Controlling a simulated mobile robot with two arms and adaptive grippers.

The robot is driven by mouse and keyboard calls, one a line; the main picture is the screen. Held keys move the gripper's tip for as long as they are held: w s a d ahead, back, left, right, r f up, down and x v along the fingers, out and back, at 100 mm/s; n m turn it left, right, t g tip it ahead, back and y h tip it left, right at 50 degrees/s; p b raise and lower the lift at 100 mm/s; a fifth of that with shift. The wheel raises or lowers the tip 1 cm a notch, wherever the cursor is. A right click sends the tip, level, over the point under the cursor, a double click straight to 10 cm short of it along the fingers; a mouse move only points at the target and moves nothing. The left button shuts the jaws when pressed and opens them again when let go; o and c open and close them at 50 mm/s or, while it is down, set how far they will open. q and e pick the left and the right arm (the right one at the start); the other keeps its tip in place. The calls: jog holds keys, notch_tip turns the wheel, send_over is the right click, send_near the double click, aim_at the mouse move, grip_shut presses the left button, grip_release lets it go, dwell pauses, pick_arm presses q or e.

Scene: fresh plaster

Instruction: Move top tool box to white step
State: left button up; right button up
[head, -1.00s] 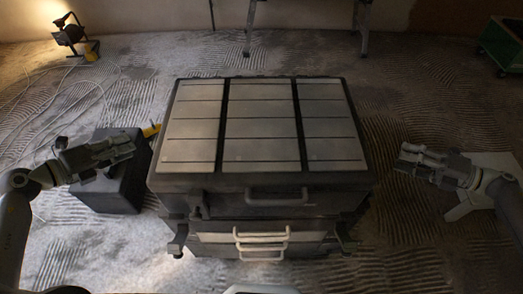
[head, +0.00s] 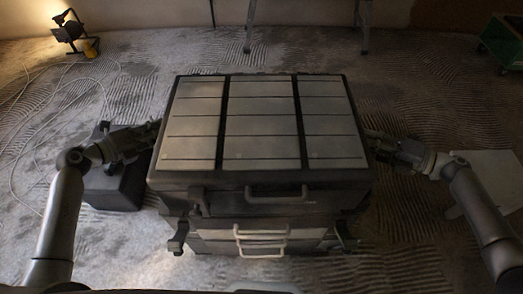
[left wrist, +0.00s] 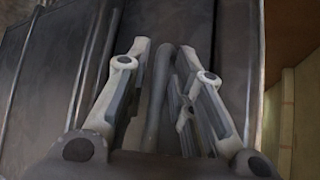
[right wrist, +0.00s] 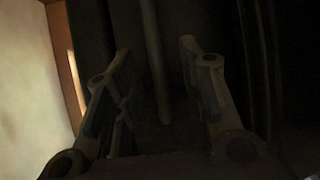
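The top tool box (head: 262,180) is a dark case with a pale grey panelled lid and a front handle. It sits on a stack of dark tool boxes (head: 212,245) with light handles. The white step (head: 490,172) stands on the floor at the right, partly behind my right arm. My left gripper (head: 150,134) is at the box's left side; in the left wrist view its open fingers (left wrist: 168,75) stand either side of a bar-like side handle (left wrist: 158,95). My right gripper (head: 375,140) is at the right side; in the right wrist view its open fingers (right wrist: 155,70) straddle a similar bar (right wrist: 154,60).
A black box (head: 115,187) stands on the floor left of the stack, beneath my left arm. A green cart (head: 502,42) stands at the back right. Trestle legs (head: 364,25) stand behind.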

pick_arm(q)
jog(key=c, duration=0.4)
pick_arm(e)
jog(key=c, duration=0.3)
pick_arm(q)
grip_shut()
pick_arm(e)
grip_shut()
pick_arm(q)
jog(key=shift+w+r, duration=0.15)
jog(key=shift+r, duration=0.05)
pick_arm(e)
jog(key=shift+w+r, duration=0.1)
jog(key=shift+r, duration=0.15)
